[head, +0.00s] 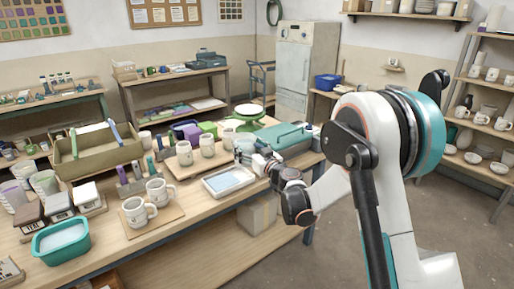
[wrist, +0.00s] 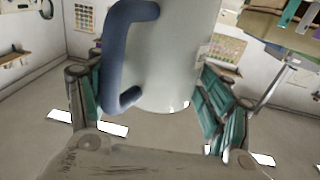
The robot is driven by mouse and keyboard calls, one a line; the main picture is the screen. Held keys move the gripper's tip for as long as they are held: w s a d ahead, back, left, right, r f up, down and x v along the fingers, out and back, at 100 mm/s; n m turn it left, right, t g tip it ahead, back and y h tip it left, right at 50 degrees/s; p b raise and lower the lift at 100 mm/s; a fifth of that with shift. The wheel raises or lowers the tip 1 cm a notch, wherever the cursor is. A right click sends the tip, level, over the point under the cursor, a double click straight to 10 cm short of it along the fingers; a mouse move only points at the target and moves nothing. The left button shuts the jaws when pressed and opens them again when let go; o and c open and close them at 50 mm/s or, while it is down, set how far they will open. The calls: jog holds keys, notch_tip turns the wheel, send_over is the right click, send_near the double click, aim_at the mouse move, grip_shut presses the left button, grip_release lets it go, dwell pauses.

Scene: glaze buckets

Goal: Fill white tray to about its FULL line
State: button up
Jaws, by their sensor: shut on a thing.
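The white tray (head: 206,187) lies near the right end of the long wooden table in the head view, with pale blue liquid (head: 229,178) in it. Its FULL line is too small to make out. My gripper (head: 260,161) is just behind and right of the tray. In the wrist view my gripper (wrist: 158,105) is shut on a white jug (wrist: 176,55) with a blue handle (wrist: 112,60), its teal fingers on either side. The jug's top is cut off there, and in the head view it is small and partly hidden, so I cannot tell its tilt or contents.
Mugs on a board (head: 182,163) stand behind the tray, with more mugs (head: 135,210) at its left. A teal tub (head: 62,240) stands front left. A green turntable (head: 245,113) and a teal case (head: 284,137) stand behind my gripper.

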jog(key=shift+d+f, duration=0.2)
jog(key=shift+f+b, duration=1.15)
jog(key=shift+f, duration=0.8)
jog(key=shift+r+p, duration=0.3)
jog(key=shift+p, duration=0.1)
jog(key=shift+s+d+r+g+p, duration=0.1)
jog(key=shift+s+r+g+p, duration=0.05)
jog(key=shift+r+g+p, duration=0.25)
jog(key=n+g+h+p, duration=0.1)
jog(key=p, duration=0.2)
jog(key=shift+r+p, duration=0.35)
jog(key=shift+r, duration=0.05)
jog(key=shift+f+n+g+h, duration=0.2)
jog(key=shift+n+g+h, duration=0.1)
jog(key=shift+g+h, duration=0.15)
jog(key=shift+f, duration=0.15)
jog(key=shift+f, duration=0.1)
